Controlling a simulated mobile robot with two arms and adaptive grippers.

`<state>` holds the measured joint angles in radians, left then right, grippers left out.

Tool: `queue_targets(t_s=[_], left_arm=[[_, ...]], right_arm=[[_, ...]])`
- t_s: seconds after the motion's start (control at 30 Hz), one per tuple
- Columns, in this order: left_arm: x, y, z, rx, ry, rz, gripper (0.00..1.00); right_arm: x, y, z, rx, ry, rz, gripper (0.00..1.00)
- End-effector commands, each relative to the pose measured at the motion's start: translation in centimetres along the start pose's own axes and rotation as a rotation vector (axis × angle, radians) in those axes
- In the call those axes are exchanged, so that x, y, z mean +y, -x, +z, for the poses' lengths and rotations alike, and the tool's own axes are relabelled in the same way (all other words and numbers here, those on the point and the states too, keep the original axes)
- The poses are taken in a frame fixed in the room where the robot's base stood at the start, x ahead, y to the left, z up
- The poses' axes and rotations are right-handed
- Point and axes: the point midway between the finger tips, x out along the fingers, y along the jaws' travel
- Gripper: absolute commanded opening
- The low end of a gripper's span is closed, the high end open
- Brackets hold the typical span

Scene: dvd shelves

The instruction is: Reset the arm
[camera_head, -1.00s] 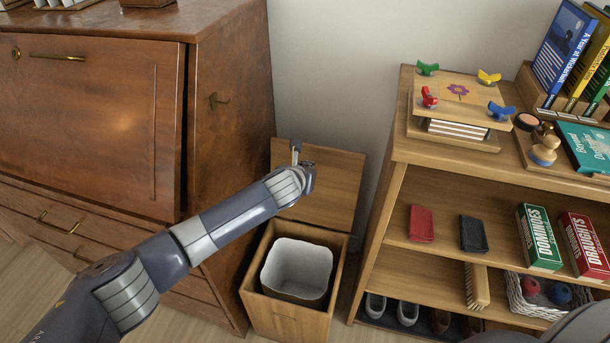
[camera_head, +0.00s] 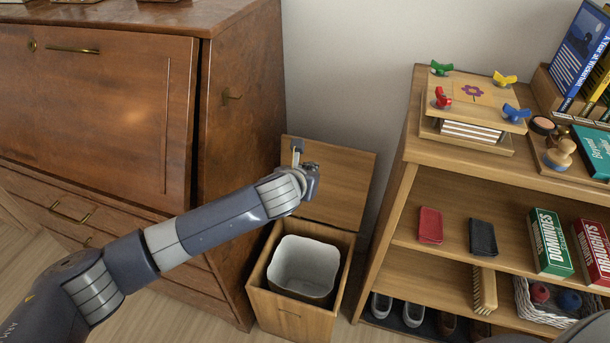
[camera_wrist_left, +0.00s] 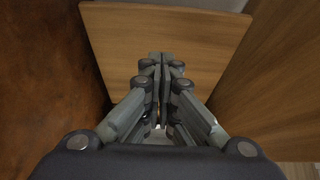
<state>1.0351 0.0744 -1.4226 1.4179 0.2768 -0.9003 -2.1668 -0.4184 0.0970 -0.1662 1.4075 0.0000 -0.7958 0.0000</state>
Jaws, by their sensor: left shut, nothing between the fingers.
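My left arm comes in from the lower left in the head view. Its gripper (camera_head: 297,153) is in front of the raised wooden lid (camera_head: 345,185) of a wooden bin (camera_head: 290,318), above the bin's opening. In the left wrist view the two fingers of the left gripper (camera_wrist_left: 160,62) are together with nothing between them. The lid (camera_wrist_left: 125,45) stands beyond the fingertips there. I cannot tell whether they touch it. My right gripper is not in view.
A brown wooden cabinet (camera_head: 235,150) stands left of the bin, and a wooden shelf unit (camera_head: 405,180) stands to the right. A white liner (camera_head: 302,265) sits in the bin. The shelf top holds a flower press (camera_head: 470,105) and books. Shoes (camera_head: 412,312) are on the bottom shelf.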

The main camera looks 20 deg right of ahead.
Motion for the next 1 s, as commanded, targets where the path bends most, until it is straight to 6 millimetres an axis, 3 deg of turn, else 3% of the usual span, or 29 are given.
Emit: queue_targets(t_s=[0.3,0.67,0.83,1.0], left_arm=[[0.0,4.0,0.0,-0.001,0.000,0.000,0.00],[-0.3,5.0,-0.3,0.004,0.032,-0.007,0.00],[-2.5,6.3,-2.5,0.039,0.330,-0.053,0.00],[-3.5,9.0,-5.5,0.100,0.877,-0.070,0.00]], right_arm=[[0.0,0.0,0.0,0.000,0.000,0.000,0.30],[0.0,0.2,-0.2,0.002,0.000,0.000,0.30],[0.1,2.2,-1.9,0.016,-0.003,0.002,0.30],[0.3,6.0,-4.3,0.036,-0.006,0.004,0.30]])
